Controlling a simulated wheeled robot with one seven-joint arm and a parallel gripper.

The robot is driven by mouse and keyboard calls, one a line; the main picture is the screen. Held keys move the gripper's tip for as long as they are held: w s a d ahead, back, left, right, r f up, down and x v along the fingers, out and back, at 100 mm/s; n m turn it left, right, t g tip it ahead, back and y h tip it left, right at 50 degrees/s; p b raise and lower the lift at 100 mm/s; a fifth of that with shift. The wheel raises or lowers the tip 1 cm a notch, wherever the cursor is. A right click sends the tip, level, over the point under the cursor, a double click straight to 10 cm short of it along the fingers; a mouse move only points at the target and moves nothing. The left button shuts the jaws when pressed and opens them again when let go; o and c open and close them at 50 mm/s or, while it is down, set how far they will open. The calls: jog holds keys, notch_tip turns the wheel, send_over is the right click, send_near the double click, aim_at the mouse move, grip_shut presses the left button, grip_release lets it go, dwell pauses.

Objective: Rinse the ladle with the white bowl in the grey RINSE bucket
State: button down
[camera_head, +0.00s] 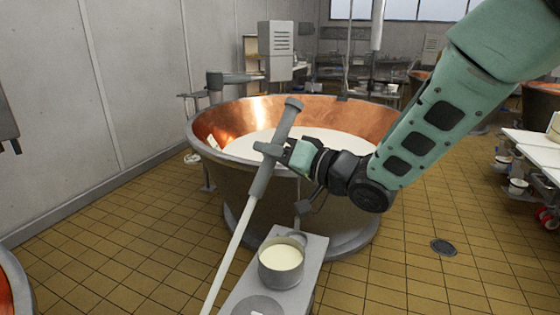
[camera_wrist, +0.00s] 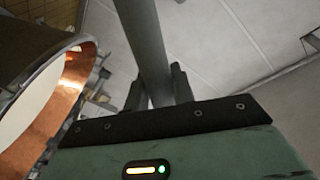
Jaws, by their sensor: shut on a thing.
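My gripper (camera_head: 272,150) is shut on the grey handle of a long tool, which I take to be the ladle (camera_head: 236,248). It is tilted, with its grip end up and its white shaft running down to the left and out of the picture. Its bowl end is out of view. In the wrist view the grey handle (camera_wrist: 147,40) stands between the fingers of my gripper (camera_wrist: 158,92). No RINSE lettering can be read, and I cannot pick out the rinse bucket for certain.
A metal pot (camera_head: 281,271) of cream-coloured liquid stands on a narrow grey stand (camera_head: 312,262). A round grey thing (camera_head: 258,305) is cut off in front of it. A large copper vat (camera_head: 228,122) of white liquid is behind. Tiled floor is clear at right, around a drain (camera_head: 443,247).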

jog(key=s+a+r+n+p, duration=0.2)
jog(key=s+r+p, duration=0.2)
jog(key=r, duration=0.5)
jog(key=s+a+r+n+p, duration=0.3)
jog(key=s+r+p, duration=0.1)
jog(key=r+p, duration=0.4)
jog(key=shift+s+r+p, duration=0.15)
jog(key=shift+r+p, duration=0.25)
jog(key=shift+r, duration=0.9)
